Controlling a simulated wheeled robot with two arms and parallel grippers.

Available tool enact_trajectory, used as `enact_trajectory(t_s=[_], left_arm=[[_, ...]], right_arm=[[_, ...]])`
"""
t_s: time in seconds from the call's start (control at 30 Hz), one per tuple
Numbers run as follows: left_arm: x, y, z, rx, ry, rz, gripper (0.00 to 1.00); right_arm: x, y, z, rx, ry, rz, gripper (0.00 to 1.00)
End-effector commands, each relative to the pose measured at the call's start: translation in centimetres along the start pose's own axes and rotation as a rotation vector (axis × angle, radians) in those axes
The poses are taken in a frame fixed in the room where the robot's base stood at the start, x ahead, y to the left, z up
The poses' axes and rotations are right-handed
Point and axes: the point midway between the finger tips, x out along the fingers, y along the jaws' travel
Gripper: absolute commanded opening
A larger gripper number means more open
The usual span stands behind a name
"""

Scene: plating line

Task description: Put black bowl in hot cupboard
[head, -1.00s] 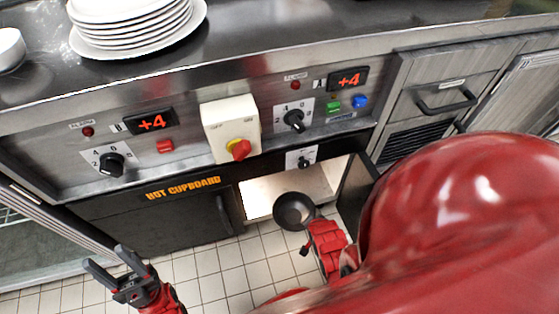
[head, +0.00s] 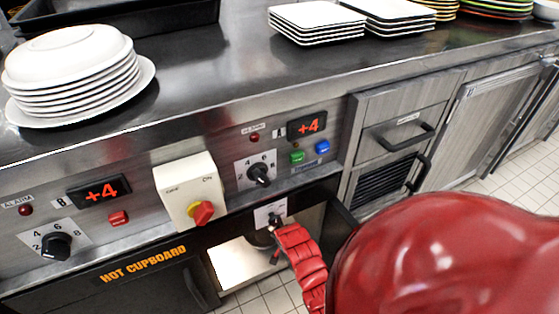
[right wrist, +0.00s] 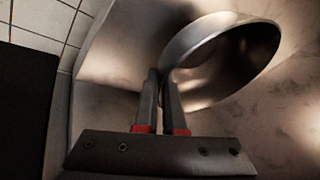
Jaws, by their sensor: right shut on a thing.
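The black bowl (right wrist: 218,62) is tilted in the right wrist view, with its rim between the fingers of my right gripper (right wrist: 165,100). The gripper is shut on it. In the head view my right gripper (head: 276,238) is at the opening of the hot cupboard (head: 238,264), below the counter front. The bowl is mostly hidden there, with only a dark patch of it showing. The right wrist view shows pale cupboard walls around the bowl. The cupboard door (head: 338,228) stands open to the right. My left gripper is out of view.
Control knobs and a red switch on a white box (head: 188,190) stick out above the opening. A stack of white plates (head: 75,75) stands on the counter, with square plates (head: 318,22) farther back. The closed left cupboard door (head: 110,288) is beside the opening.

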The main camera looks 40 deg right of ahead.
Motion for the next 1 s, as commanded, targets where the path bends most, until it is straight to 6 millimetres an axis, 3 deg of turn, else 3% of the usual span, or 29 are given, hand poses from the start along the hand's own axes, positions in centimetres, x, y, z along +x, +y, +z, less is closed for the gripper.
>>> enact_trajectory(t_s=[0.23,0.6,0.63,0.77,1.0], left_arm=[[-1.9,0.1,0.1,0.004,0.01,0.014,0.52],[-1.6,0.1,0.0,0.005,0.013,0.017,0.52],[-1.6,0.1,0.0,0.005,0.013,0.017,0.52],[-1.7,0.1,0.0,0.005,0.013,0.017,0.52],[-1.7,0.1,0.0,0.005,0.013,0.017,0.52]], right_arm=[[3.2,0.7,0.9,-0.001,0.002,-0.004,0.0],[3.4,0.9,1.0,0.001,0.001,-0.002,0.0],[3.4,0.9,1.0,0.0,0.001,-0.002,0.12],[3.4,0.9,1.0,0.0,0.002,-0.002,0.35],[3.4,0.9,1.0,0.0,0.001,-0.002,0.37]])
